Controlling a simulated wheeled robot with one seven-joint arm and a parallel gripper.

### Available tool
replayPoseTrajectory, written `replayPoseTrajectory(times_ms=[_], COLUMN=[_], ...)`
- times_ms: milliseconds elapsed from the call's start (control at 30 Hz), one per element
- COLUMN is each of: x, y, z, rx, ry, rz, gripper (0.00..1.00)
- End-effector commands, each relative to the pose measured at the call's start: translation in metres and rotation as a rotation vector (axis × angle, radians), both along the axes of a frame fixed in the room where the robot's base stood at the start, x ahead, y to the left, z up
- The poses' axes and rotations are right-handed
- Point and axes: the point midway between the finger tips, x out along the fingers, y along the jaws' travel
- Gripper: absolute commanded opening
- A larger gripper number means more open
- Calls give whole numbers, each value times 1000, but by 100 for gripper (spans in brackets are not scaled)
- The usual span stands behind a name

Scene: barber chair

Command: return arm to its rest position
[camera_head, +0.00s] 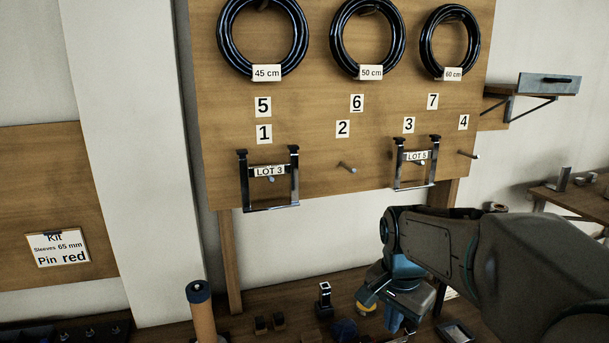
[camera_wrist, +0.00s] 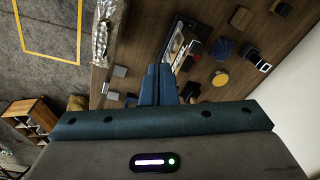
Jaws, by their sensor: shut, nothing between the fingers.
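My arm (camera_head: 455,250) reaches in from the right edge of the head view, bent at a joint in front of the pegboard's lower right. My gripper (camera_head: 393,322) points down over the workbench at the bottom of that view. In the wrist view my gripper's blue fingers (camera_wrist: 159,72) are together with nothing between them. The fingertips show against the bench top, with small items beyond them. Part of the hand is cut off by the head view's lower edge.
A wooden board (camera_head: 330,110) holds black hose coils, numbered labels and two metal brackets, LOT 3 (camera_head: 268,206) and LOT 5 (camera_head: 414,187). A brown cylinder (camera_head: 201,318) stands on the bench. A shelf (camera_head: 540,90) is at upper right. The wrist view shows open floor (camera_wrist: 45,75) at left.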

Motion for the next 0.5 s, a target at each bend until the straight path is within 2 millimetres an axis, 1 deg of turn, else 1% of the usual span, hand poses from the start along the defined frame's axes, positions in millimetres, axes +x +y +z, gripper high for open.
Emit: replayPoseTrajectory(times_ms=[33,200,400,500], x=[-13,-52,-95,-111], y=[1,4,8,9], z=[3,5,-1,-6], rx=[-2,-26,-71,-97], ry=[-19,-67,-123,-146], rz=[65,301,568,677], gripper=[0,0,0,0])
